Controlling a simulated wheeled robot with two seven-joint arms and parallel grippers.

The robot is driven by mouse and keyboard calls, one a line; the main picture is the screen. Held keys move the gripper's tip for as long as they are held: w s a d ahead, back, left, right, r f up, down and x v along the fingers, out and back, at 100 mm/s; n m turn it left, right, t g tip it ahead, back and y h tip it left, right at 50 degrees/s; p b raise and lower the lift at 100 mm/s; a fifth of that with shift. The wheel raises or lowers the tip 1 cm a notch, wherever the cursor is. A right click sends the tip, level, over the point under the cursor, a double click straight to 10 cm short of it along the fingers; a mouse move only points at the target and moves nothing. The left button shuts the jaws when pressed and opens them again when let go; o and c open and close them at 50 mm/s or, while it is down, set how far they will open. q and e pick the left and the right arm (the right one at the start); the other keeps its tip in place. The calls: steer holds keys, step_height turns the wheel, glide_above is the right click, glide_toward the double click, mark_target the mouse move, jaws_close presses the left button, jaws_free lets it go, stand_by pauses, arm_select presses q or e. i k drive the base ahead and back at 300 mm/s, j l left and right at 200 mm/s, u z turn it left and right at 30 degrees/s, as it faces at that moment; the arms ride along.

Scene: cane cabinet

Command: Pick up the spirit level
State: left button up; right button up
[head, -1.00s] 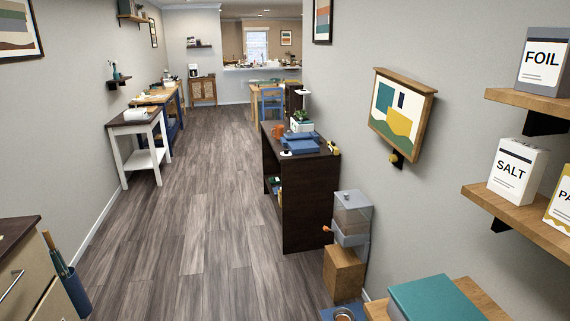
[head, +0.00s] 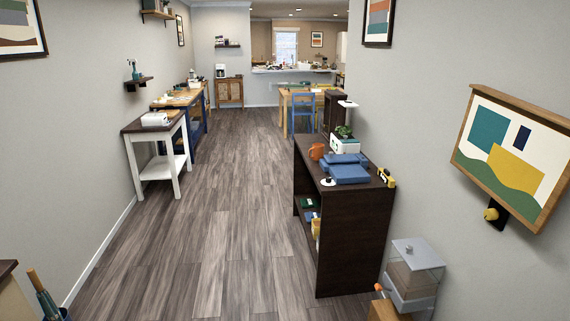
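I cannot make out a spirit level for sure in the head view. A small yellow and black object (head: 386,177) lies on the right edge of the dark shelf unit's top; it is too small to identify. The cane cabinet (head: 230,92) stands against the far wall, small and distant, with a coffee maker (head: 221,71) on it. Neither of my grippers is in view.
The wooden floor (head: 215,215) is open down the middle. The dark shelf unit (head: 352,240) stands at right, with clear-topped bin (head: 413,270) nearer. A white side table (head: 158,165) and blue workbench (head: 190,120) line the left wall.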

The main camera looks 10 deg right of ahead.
mark_target(384, 173)
steer(key=i, duration=1.65)
steer(key=i+z, duration=0.2)
steer(key=i, duration=0.2)
steer(key=i+j+z, duration=0.15)
steer(key=i, duration=0.3)
steer(key=i+j+z, duration=0.2)
steer(key=i, duration=0.2)
steer(key=i+j+z, duration=0.15)
steer(key=i, duration=0.25)
